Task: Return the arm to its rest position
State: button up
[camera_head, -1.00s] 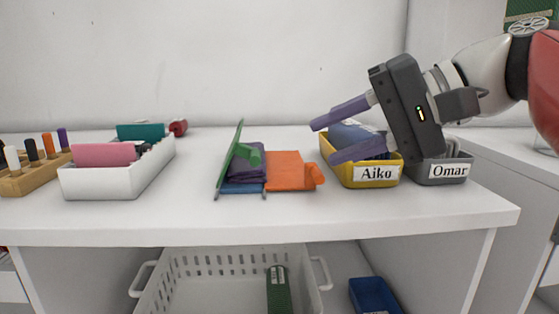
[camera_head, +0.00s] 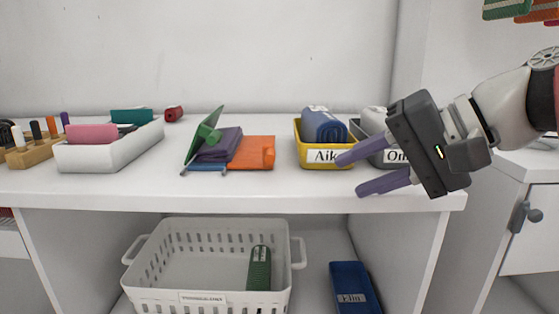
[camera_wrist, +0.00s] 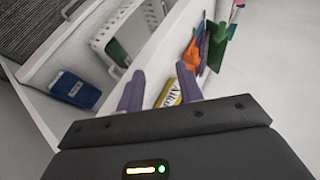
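My gripper (camera_head: 373,168) is open, with nothing between its two purple fingers. In the head view it is at the right, in front of the table's right end. Its upper finger overlaps the edge of the yellow Aiko bin (camera_head: 311,157) and part of the grey bin (camera_head: 366,133) behind it. In the wrist view my fingers (camera_wrist: 163,92) are spread apart, with the yellow bin (camera_wrist: 172,97) seen beyond them. The yellow bin holds a rolled blue item (camera_head: 323,126). The grey bin's label is partly hidden by my gripper.
A white bin (camera_head: 140,142) and wooden peg block (camera_head: 33,153) stand left. A cabinet (camera_head: 520,244) stands at right.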

jog(key=s+d+f+n+h, duration=0.1)
jog(key=s+f+h, duration=0.1)
jog(key=f, duration=0.7)
jog(key=s+d+f+n+h, duration=0.1)
jog(key=f+h, duration=0.3)
jog(key=f, duration=0.5)
jog(key=s+d+f+n+h+p, duration=0.1)
jog(key=s+d+f+h, duration=0.1)
jog(key=f, duration=0.7)
jog(key=shift+s+d+f+h, duration=0.2)
jog(key=shift+s+f+h, duration=0.2)
jog(key=shift+s+h, duration=0.55)
jog(key=shift+s, duration=0.15)
